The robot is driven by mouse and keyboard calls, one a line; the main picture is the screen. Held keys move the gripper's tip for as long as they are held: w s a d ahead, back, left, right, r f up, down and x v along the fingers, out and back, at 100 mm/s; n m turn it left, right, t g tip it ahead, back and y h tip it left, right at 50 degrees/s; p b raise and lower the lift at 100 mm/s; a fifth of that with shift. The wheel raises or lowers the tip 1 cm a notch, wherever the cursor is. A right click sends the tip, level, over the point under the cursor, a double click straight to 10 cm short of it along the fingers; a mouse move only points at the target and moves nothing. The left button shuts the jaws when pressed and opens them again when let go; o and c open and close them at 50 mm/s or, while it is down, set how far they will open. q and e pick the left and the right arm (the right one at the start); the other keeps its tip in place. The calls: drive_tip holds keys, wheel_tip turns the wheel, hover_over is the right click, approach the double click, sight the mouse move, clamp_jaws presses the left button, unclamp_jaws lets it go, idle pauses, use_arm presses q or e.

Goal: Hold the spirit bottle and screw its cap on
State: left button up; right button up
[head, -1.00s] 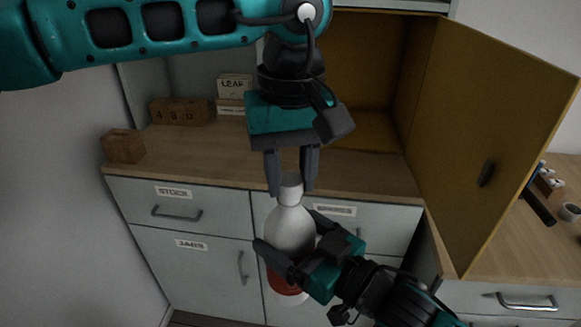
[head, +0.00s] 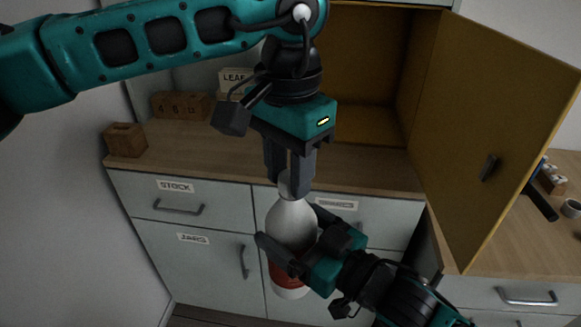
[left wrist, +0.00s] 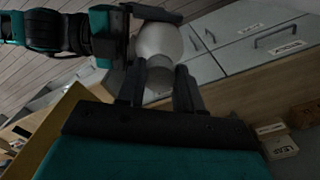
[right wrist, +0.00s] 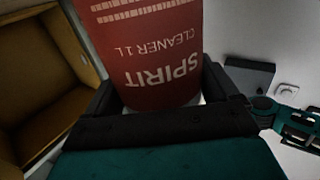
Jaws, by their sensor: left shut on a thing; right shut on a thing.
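The spirit bottle (head: 290,222) is white with a red label and stands upright in the air before the drawers. My right gripper (head: 287,245) is shut around its body. The right wrist view shows the red label (right wrist: 150,55) between the fingers. My left gripper (head: 290,185) points down from above and is shut on the cap. In the left wrist view the cap (left wrist: 159,77) is between the fingertips, with the bottle's white shoulder (left wrist: 160,42) beyond. The fingers hide the thread, so I cannot tell how far down the cap sits.
A wooden counter (head: 200,160) with labelled drawers lies behind the bottle. A yellow cabinet door (head: 490,130) stands open at the right. A wooden block (head: 125,140) and a calendar block (head: 180,105) sit on the counter.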

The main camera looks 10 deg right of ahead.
use_arm(q)
drive_tip(key=shift+m, duration=0.8)
drive_tip(key=shift+w, duration=0.1)
drive_tip(key=o, duration=1)
drive_tip(key=shift+r, duration=0.1)
drive_tip(key=shift+r, duration=2.2)
drive_tip(key=shift+c, duration=0.3)
